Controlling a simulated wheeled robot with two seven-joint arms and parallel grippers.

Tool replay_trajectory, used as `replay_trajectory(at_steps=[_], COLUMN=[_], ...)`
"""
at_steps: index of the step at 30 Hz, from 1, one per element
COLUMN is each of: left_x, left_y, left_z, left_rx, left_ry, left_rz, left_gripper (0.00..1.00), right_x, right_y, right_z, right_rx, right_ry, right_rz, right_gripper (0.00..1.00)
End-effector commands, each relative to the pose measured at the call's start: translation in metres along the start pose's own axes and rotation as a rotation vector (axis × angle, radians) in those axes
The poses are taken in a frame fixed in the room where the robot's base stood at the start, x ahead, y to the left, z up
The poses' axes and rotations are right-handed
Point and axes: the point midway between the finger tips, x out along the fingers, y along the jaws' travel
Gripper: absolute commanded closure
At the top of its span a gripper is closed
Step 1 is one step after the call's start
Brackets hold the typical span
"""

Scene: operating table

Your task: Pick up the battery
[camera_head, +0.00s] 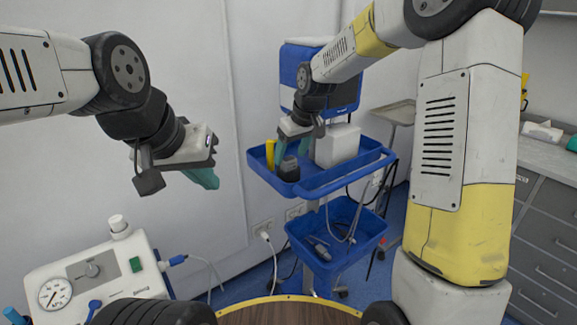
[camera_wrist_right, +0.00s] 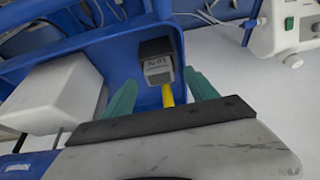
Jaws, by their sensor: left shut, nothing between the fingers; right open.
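The battery, a black and grey block (camera_head: 289,169), stands in the blue top tray (camera_head: 345,180) of a cart, near its front left corner. In the right wrist view its black body and grey labelled end (camera_wrist_right: 158,68) show between my right fingertips. My right gripper (camera_head: 291,150) is open with teal fingers, reaching down over the tray. In the wrist view one finger lies on each side of the battery (camera_wrist_right: 160,80), with gaps visible; contact cannot be told. My left gripper (camera_head: 204,180) is shut and empty, in the air left of the cart.
A yellow object (camera_head: 270,152) is beside the battery; it also shows in the wrist view (camera_wrist_right: 168,96). A white box (camera_head: 338,146) stands to the right in the tray. A lower blue bin (camera_head: 335,255) hangs below. A white gauge device (camera_head: 95,275) is at lower left.

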Motion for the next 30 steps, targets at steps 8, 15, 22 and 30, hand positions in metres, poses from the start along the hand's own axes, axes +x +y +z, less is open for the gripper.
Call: replay_trajectory(at_steps=[8,15,22,30], left_x=[0.000,0.000,0.000,0.000], left_y=[0.000,0.000,0.000,0.000], left_z=[0.000,0.000,0.000,0.000], left_rx=[0.000,0.000,0.000,0.000], left_ry=[0.000,0.000,0.000,0.000], left_rz=[0.000,0.000,0.000,0.000], left_gripper=[1.00,1.00,1.00,1.00], right_x=[0.026,0.025,0.025,0.025], right_y=[0.001,0.001,0.001,0.001], right_z=[0.001,0.001,0.001,0.001], right_rx=[0.000,0.000,0.000,0.000], right_ry=[0.000,0.000,0.000,0.002], right_rz=[0.000,0.000,0.000,0.000], right_gripper=[0.33,0.44,0.90,1.00])
